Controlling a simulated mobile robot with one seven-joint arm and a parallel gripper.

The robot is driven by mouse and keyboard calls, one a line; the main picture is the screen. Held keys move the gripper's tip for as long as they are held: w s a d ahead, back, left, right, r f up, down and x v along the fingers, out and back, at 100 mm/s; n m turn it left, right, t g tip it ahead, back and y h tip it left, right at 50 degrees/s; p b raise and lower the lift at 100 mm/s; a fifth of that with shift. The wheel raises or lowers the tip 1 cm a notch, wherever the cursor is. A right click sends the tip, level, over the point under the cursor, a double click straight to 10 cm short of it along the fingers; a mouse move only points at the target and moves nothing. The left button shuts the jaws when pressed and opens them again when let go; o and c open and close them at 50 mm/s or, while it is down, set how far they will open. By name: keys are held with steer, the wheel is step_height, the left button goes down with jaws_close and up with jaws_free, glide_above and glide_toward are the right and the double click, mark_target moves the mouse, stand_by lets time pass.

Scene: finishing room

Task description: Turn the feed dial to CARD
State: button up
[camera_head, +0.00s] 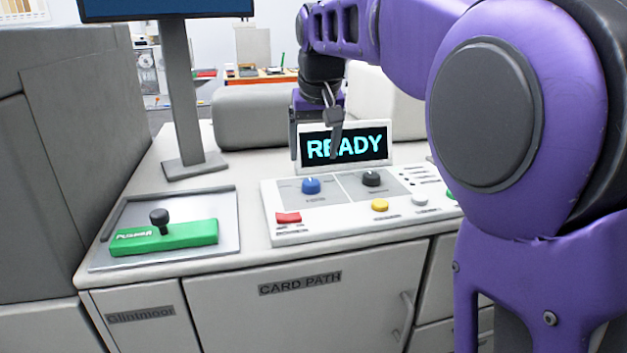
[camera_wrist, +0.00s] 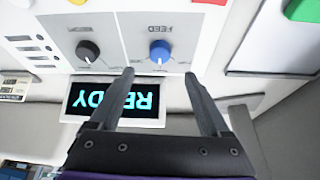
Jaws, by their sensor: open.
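The feed dial is a blue knob (camera_head: 311,185) on the left half of the grey panel inset. The wrist view shows the same blue knob (camera_wrist: 160,51) with an upside-down FEED label beside it. Its pointer setting and small markings are too small to read surely. My gripper (camera_head: 314,153) is open and empty, above and behind the blue knob, in front of the READY screen (camera_head: 345,146). In the wrist view, the spread fingertips of my gripper (camera_wrist: 158,75) frame the blue knob from below, apart from it.
A black knob (camera_head: 371,178) sits right of the blue one. A green block with a black knob (camera_head: 165,237) lies on a metal plate at left. A monitor stand (camera_head: 182,100) rises behind.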

mark_target(311, 182)
steer(key=b+x, duration=0.1)
steer(key=x, duration=0.7)
steer(key=shift+w+a+f, duration=0.1)
steer(key=shift+w+f, duration=0.05)
steer(key=shift+f, duration=0.2)
jaws_close()
